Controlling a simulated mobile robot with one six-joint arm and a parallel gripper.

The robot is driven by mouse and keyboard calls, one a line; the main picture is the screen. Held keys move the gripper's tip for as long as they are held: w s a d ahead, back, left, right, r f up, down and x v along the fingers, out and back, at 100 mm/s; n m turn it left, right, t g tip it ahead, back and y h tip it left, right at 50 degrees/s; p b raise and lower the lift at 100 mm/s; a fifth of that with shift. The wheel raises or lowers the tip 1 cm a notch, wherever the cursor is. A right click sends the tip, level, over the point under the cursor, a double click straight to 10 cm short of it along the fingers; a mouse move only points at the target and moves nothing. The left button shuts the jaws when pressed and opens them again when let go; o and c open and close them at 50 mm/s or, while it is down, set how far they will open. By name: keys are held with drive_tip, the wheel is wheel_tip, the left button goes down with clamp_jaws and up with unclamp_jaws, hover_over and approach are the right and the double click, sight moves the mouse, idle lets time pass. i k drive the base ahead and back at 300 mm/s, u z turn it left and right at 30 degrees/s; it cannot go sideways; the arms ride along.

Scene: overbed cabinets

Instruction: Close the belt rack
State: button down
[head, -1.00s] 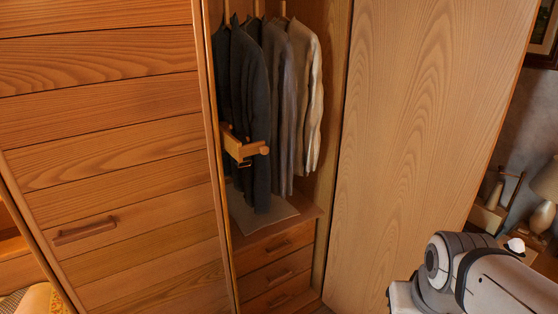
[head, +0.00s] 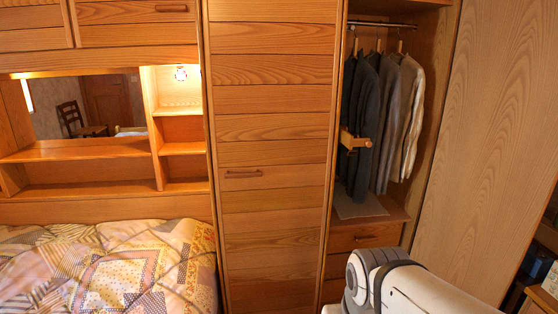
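The belt rack (head: 354,142) is a small wooden piece with a rounded end. It sticks out from the left inner side of the open wardrobe compartment, in front of the hanging jackets. My arm shows at the lower right as a white and grey link, apart from the rack. My gripper is not in view.
Dark and light jackets (head: 388,110) hang from a rail (head: 382,23) in the compartment, above drawers (head: 364,237). The wardrobe's right door (head: 490,130) stands open. A closed slatted door (head: 270,150) is left of the compartment. A bed (head: 110,265) with a patchwork cover stands at the left.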

sight(347, 138)
drive_tip(key=z, duration=0.2)
drive_tip(key=k, duration=0.3)
drive_tip(key=u, duration=0.2)
drive_tip(key=i, duration=1.2)
drive_tip(key=z, duration=0.95)
drive_tip(key=i, duration=0.5)
drive_tip(key=z, duration=0.05)
